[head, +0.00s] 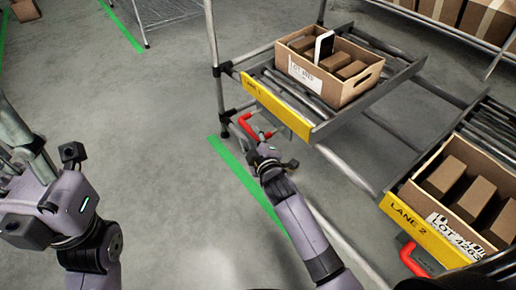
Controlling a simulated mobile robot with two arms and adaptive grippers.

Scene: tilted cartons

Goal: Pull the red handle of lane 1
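The red handle of lane 1 (246,125) sticks out below the yellow LANE 1 label (277,106) on the front of the upper rack. My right gripper (262,137) is at the handle, touching it or very close. Its fingers are too small and partly hidden to tell if they are closed on it. My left gripper (25,150) is at the left edge, over the floor and away from the rack. Its fingers are partly cut off by the picture edge.
An open carton (300,72) with brown boxes sits on the lane 1 rollers. A second carton (432,208) sits on lane 2 at right, above another red handle (411,262). Rack posts stand near my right arm. Floor with green tape (235,165) is clear at left.

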